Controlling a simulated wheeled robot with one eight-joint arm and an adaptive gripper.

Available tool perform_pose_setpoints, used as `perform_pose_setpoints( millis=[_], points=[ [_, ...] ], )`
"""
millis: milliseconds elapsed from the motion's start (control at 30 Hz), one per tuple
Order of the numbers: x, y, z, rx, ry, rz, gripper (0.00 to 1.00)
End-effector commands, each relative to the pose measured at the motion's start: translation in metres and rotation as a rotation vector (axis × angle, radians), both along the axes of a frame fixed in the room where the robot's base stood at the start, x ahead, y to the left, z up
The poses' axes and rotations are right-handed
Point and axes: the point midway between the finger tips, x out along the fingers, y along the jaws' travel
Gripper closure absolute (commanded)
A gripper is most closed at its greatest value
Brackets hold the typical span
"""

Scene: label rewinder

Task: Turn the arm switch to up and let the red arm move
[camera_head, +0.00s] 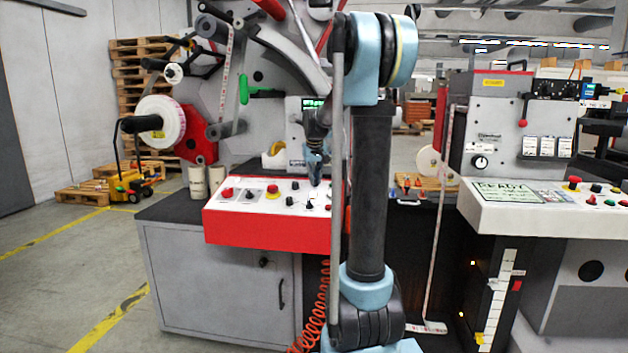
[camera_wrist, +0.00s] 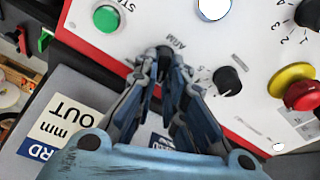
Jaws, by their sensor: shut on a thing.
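The arm switch (camera_wrist: 163,51) is a small dark knob beside the printed word ARM on the white control panel (camera_wrist: 130,45). My gripper (camera_wrist: 164,66) has its fingertips closed around this knob, and they partly hide it. Which way the switch points cannot be told. In the head view my gripper (camera_head: 315,180) reaches down to the right part of the red-fronted panel (camera_head: 270,230). A red arm-like part (camera_head: 197,143) sits beside the white label roll (camera_head: 160,122) on the machine at the left.
In the wrist view a black knob (camera_wrist: 229,80), a red button on a yellow base (camera_wrist: 302,94) and a green button (camera_wrist: 106,18) are near my fingers. A second machine (camera_head: 495,115) stands at the right.

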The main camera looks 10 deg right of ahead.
Motion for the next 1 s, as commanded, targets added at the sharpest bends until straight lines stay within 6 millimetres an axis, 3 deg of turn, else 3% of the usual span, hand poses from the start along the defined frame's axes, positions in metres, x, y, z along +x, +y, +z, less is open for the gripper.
perform_pose_setpoints(
  millis=[767,800,867,1000],
  points=[
    [0.0019,0.0007,0.0012,-0.027,0.004,0.100,1.00],
    [0.0018,0.0007,0.0012,-0.027,0.004,0.100,0.82],
    [0.0016,0.0007,0.0010,-0.027,0.005,0.099,0.69],
    [0.0010,0.0005,0.0006,-0.027,0.006,0.098,0.69]
  ],
)
